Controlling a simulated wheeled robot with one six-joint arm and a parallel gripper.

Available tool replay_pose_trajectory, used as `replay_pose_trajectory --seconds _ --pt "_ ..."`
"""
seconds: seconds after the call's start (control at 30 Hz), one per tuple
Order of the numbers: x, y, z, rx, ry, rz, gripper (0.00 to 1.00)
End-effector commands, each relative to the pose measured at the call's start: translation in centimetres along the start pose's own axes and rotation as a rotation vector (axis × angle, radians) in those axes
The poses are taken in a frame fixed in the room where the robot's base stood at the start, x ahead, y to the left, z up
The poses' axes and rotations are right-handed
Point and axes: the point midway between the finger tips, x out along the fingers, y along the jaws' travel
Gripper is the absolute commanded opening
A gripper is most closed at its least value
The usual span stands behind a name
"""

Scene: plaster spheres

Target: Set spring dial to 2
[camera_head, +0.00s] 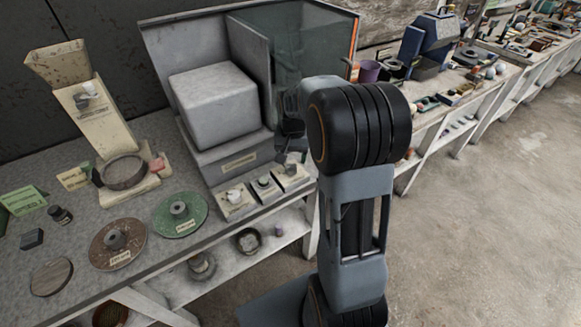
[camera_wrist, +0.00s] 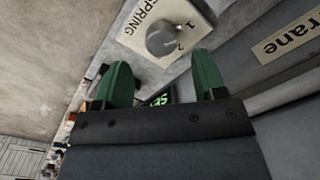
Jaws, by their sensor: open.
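The spring dial (camera_wrist: 162,40) is a round grey knob on a pale plate (camera_wrist: 134,38) marked SPRING. The figures 1 and 2 stand to the right of the knob. I cannot tell clearly which figure it points to. My gripper (camera_wrist: 162,62) is open, with its two green fingers apart and nothing between them. In the wrist view the dial shows just beyond the fingertips, between them and not gripped. In the head view my gripper is a dark shape (camera_head: 291,118) partly hidden by my arm, above a row of small dial plates (camera_head: 264,188) at the bench edge.
A grey machine (camera_head: 213,108) with a block on it stands behind the dial plates. A green disc (camera_head: 180,214) and a brown disc (camera_head: 117,244) lie to the left on the bench (camera_head: 75,215). A cream hopper stand (camera_head: 100,125) is farther left. Open floor (camera_head: 480,220) is at right.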

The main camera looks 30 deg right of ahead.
Motion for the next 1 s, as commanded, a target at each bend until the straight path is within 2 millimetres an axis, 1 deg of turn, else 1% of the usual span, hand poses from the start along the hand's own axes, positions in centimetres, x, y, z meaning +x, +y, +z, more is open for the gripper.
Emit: replay_pose_trajectory --seconds 0.03,0.1,0.3,0.5,0.8,1.0 --pt "1.0 0.0 0.1 -0.001 -0.004 0.001 0.64" --pt "2.0 0.0 0.0 -0.001 -0.003 0.001 0.64" --pt "4.2 0.0 0.0 -0.001 -0.001 0.0 0.64" --pt "5.2 0.0 0.0 -0.001 0.0 0.0 0.64" --pt "5.3 0.0 0.0 -0.001 0.001 0.0 0.64" --pt "5.3 0.0 0.0 -0.001 0.001 0.0 0.45"
